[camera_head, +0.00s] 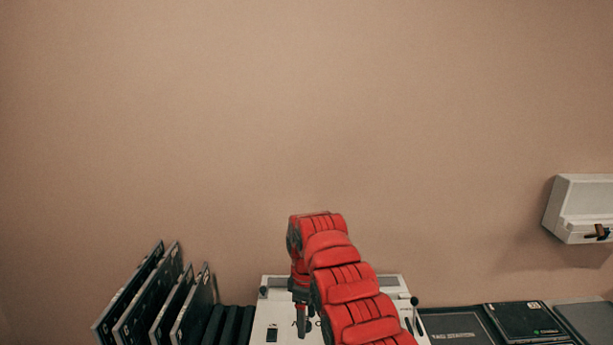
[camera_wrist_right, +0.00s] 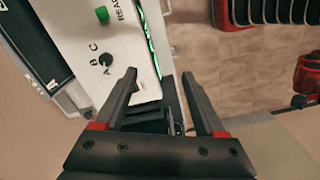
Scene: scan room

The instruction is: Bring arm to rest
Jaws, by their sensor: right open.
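My red right arm reaches forward in the head view, and its gripper (camera_head: 303,322) points down over a white machine (camera_head: 268,310). In the right wrist view the gripper (camera_wrist_right: 160,76) is open, with two dark fingers spread apart and nothing between them. The machine's white panel (camera_wrist_right: 125,65) shows there beside the left finger, with a green button and a knob marked A, B, C. I cannot tell how far the fingertips are from the machine. My left gripper is not in view.
Several dark plates (camera_head: 150,300) stand in a slotted rack to the left of the machine. To the right lie a dark tray (camera_head: 455,327) and a dark flat plate (camera_head: 525,320). A white box (camera_head: 580,205) hangs on the wall at right. The wall above is bare.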

